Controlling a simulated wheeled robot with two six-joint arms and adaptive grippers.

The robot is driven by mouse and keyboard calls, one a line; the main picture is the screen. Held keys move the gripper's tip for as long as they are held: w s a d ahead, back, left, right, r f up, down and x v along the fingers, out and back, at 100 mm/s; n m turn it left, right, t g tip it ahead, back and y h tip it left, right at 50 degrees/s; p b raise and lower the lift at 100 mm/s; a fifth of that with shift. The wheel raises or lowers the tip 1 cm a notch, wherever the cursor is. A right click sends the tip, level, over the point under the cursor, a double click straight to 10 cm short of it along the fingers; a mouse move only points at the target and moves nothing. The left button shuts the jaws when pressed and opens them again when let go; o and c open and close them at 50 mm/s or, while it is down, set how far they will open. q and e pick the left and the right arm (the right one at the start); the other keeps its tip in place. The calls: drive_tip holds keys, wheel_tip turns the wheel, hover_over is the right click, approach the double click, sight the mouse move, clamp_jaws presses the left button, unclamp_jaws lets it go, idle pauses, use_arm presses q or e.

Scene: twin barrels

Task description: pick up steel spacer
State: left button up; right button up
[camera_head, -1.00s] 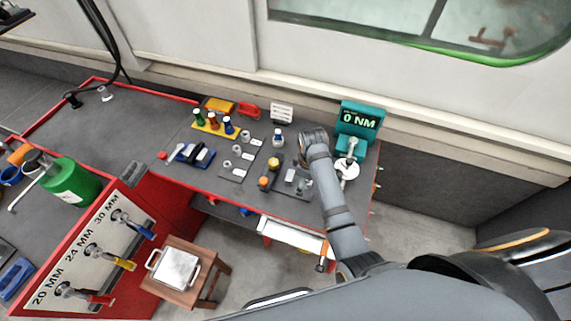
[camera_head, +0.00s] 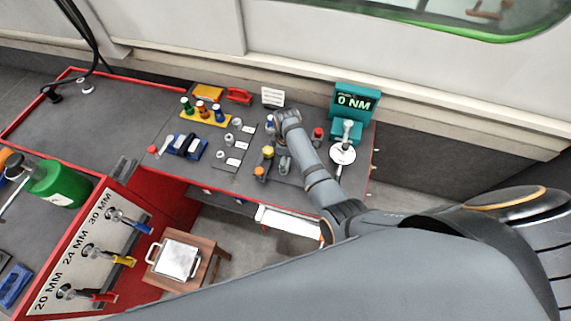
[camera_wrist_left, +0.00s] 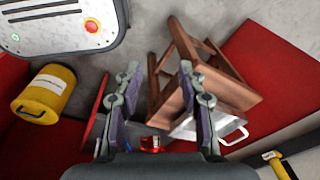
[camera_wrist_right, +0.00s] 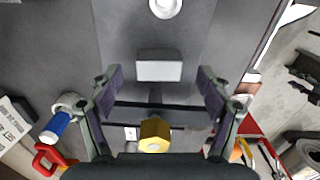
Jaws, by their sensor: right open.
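Several small grey ring-shaped metal parts stand beside white labels on the bench in the head view, one being (camera_head: 237,122). I cannot tell which part is the steel spacer. My right gripper (camera_head: 283,121) is over the bench, right of these parts; its fingertips are not clear there. In the right wrist view my right gripper (camera_wrist_right: 155,80) is open, with a dark block with a pale face (camera_wrist_right: 160,70) between its fingers in the picture; contact is not visible. A yellow hex part (camera_wrist_right: 154,135) is below it. My left gripper (camera_wrist_left: 160,85) is open and empty, outside the head view.
A teal torque display (camera_head: 355,105) stands at the bench's right end, with a round white plate (camera_head: 342,153) before it. A yellow rack (camera_head: 205,117) with coloured handles and a blue holder (camera_head: 185,146) stand left. A wooden stool (camera_head: 205,250) is below the bench's front edge.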

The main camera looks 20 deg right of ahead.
wheel_tip(320, 180, down, 3)
drive_tip(key=shift+a+r, duration=0.1)
drive_tip(key=shift+r, duration=0.1)
drive_tip(key=shift+w+f, duration=0.1)
drive_tip(key=shift+f, duration=0.2)
drive_tip(key=c, duration=1.6)
use_arm(q)
drive_tip(key=shift+s, duration=0.75)
use_arm(e)
clamp_jaws()
use_arm(q)
drive_tip(key=shift+r, duration=0.1)
use_arm(e)
drive_tip(key=shift+r, duration=0.15)
